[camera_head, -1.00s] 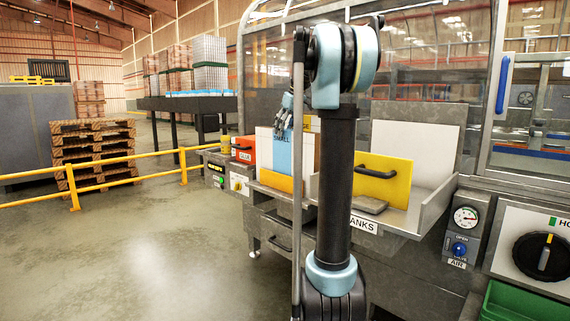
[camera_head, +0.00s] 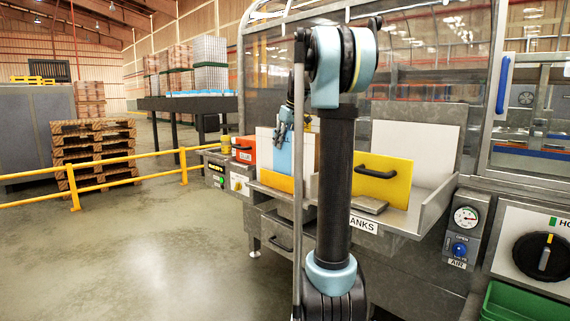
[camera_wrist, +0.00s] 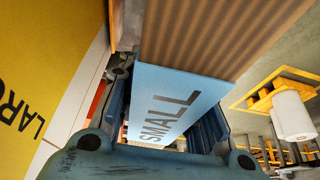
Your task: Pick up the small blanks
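The small blanks are a brown corrugated stack (camera_wrist: 225,35) with a light blue face (camera_wrist: 165,100) marked SMALL in the wrist view. In the head view the blue face (camera_head: 283,160) stands upright in the left bay of the blanks rack, behind a yellow front strip. My gripper (camera_wrist: 162,128) is over its top end, one finger on each side of it. The fingers are spread with the blanks between them; firm contact is not visible. In the head view my gripper (camera_head: 284,132) hides the top of the blue face, and my arm hides part of the rack.
A yellow panel (camera_head: 398,183) with a black handle stands in the right bay; the wrist view shows a yellow surface (camera_wrist: 40,60) lettered LAR. A red box (camera_head: 243,149) sits left of the rack. Yellow railings (camera_head: 120,180) run across the left floor.

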